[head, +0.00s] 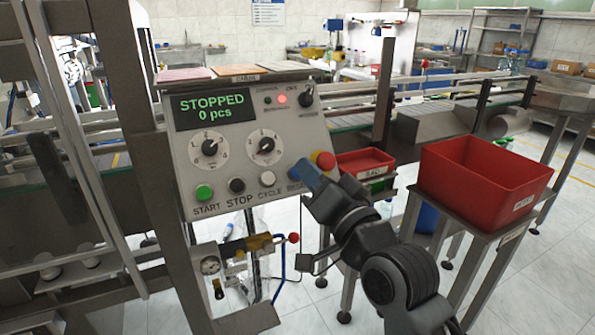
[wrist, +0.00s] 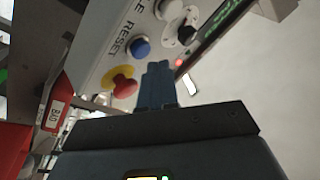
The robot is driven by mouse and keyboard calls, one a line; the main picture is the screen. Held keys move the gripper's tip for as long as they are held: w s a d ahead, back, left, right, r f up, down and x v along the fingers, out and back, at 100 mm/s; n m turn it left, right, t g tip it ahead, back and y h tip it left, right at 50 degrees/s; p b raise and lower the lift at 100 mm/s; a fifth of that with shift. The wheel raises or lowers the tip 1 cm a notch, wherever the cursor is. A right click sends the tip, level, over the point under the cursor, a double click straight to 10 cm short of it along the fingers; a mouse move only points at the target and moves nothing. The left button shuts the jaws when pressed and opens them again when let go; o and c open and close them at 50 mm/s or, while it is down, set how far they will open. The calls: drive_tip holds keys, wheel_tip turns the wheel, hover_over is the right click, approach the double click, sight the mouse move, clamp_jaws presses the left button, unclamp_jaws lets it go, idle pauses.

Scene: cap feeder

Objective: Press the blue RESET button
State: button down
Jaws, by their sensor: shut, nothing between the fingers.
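The blue RESET button (wrist: 139,47) shows in the wrist view, with its RESET label beside it on the grey control panel (wrist: 100,55). In the head view the button is hidden behind my gripper's fingers, and its label is partly covered. My gripper (head: 303,171) is shut and empty, in front of the lower right of the panel (head: 225,155). In the wrist view the fingertips (wrist: 158,66) lie just below and to the right of the button, and a gap shows between them. I cannot tell the exact depth of the gap. The display (head: 213,108) reads "STOPPED 0 pcs".
A red mushroom button (head: 325,160) on a yellow base sits close to the fingers. White CYCLE (head: 268,178), black STOP (head: 237,185) and green START (head: 203,192) buttons are in a row to the left. A red bin (head: 485,180) stands on a stand at right.

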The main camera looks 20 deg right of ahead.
drive_tip(key=shift+w, duration=0.1)
drive_tip(key=shift+w+f, duration=0.2)
drive_tip(key=shift+w, duration=0.05)
drive_tip(key=shift+w+f, duration=0.25)
drive_tip(key=shift+w, duration=0.1)
idle(0.8)
idle(0.3)
drive_tip(key=shift+s+r, duration=0.45)
drive_tip(key=shift+s, duration=0.25)
drive_tip(key=s+r+p, duration=0.1)
drive_tip(key=s, duration=0.1)
drive_tip(key=s+r+p, duration=0.1)
drive_tip(key=s+r, duration=0.1)
drive_tip(key=shift+p, duration=0.3)
drive_tip(key=shift+s+f, duration=0.1)
idle(0.7)
